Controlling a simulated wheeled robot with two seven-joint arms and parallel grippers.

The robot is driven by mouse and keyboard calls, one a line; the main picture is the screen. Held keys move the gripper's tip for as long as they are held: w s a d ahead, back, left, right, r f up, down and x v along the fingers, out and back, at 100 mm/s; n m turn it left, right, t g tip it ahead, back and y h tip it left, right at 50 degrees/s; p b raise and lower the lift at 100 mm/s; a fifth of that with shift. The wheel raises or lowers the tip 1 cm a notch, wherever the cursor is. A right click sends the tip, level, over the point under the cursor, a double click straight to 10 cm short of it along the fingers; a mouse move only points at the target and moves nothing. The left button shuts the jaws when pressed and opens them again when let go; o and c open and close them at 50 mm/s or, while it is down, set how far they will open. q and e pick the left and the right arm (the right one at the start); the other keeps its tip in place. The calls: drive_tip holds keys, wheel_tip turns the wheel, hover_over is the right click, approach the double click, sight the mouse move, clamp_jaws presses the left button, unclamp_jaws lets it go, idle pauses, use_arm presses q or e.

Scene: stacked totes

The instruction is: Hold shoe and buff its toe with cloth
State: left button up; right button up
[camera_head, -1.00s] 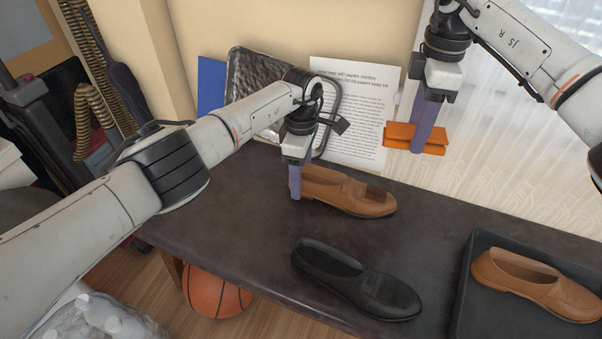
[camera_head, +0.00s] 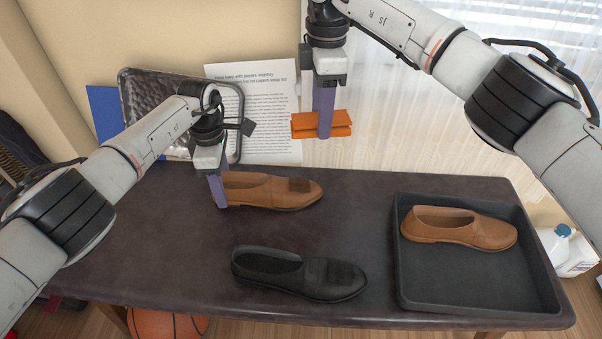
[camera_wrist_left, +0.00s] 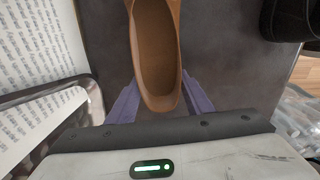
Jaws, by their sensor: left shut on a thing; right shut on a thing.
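A brown shoe (camera_head: 262,191) with a darker patch on its toe lies on the dark table, toe to the right. My left gripper (camera_head: 219,190) is shut on its heel end, with one purple finger on each side. The left wrist view shows the shoe's opening and heel (camera_wrist_left: 155,60) between the fingers; its toe is out of that view. My right gripper (camera_head: 324,122) is shut on a folded orange cloth (camera_head: 303,126). The cloth hangs in the air above and behind the toe, apart from the shoe.
A black shoe (camera_head: 300,274) lies nearer the front of the dark table (camera_head: 190,270). A black tray (camera_head: 425,290) at the right holds another brown shoe (camera_head: 462,229). A printed sheet (camera_head: 262,105) and a metallic tray (camera_head: 140,92) lean at the back wall.

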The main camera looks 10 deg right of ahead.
drive_tip(key=shift+s+f+m+y, duration=0.15)
drive_tip(key=shift+s+f+y, duration=0.2)
drive_tip(key=shift+f, duration=1.9)
drive_tip(key=shift+s+f+m+y, duration=0.2)
drive_tip(key=shift+s+f+y, duration=0.2)
drive_tip(key=shift+f, duration=1.9)
drive_tip(key=shift+s+f+m+y, duration=0.15)
drive_tip(key=shift+s+f+y, duration=0.2)
drive_tip(key=shift+f, duration=1.9)
drive_tip(key=shift+a+f, duration=0.2)
drive_tip(key=shift+f, duration=0.45)
drive_tip(key=shift+w, duration=0.15)
drive_tip(key=shift+w+d, duration=0.1)
drive_tip(key=shift+w, duration=0.45)
drive_tip(key=shift+s, duration=0.7)
drive_tip(key=shift+s+f, duration=0.1)
drive_tip(key=shift+s, duration=0.65)
